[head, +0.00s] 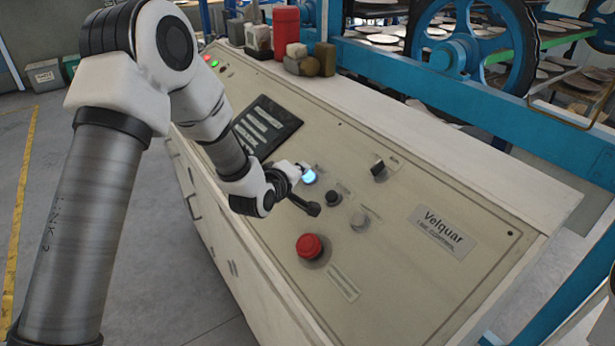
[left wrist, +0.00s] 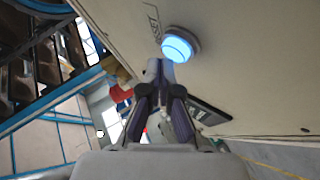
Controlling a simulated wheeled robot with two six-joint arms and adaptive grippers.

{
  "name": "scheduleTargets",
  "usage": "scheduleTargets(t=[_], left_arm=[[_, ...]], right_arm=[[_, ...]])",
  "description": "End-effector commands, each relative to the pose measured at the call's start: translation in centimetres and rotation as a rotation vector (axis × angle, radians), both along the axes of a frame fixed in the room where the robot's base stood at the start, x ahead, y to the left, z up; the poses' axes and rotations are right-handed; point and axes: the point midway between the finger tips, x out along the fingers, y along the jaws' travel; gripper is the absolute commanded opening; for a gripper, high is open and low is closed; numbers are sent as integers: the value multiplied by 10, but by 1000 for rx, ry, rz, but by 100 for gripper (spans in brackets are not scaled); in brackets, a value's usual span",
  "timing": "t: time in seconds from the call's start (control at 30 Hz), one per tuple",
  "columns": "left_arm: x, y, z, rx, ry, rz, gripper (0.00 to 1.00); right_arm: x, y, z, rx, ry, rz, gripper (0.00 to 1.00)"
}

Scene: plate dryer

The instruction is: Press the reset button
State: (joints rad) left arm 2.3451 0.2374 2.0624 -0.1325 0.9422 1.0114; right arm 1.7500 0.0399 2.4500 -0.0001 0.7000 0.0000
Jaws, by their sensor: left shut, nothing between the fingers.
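The reset button (head: 309,176) is a round button glowing light blue on the sloping beige control panel (head: 430,290). My right gripper is not in view.
Containers, including a red canister (head: 286,32), stand along the back edge.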

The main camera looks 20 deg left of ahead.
Motion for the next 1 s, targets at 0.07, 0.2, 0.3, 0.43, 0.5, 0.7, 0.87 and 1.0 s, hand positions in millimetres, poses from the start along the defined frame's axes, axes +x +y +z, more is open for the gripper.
scheduleTargets(t=[0.07,0.2,0.3,0.43,0.5,0.7,0.87,1.0], left_arm=[[1,0,-2,0,0,0,0],[1,0,-1,0,0,0,0],[1,0,-1,0,0,0,0],[1,0,-2,0,0,0,0],[1,-1,-3,0,0,0,0],[2,-1,-5,0,0,1,0],[3,-2,-7,0,0,1,0],[4,-2,-8,0,0,0,0]], right_arm=[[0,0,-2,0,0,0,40],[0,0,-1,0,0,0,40],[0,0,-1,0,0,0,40],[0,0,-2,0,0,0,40],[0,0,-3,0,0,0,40],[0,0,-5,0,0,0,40],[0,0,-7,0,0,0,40],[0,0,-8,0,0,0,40]])
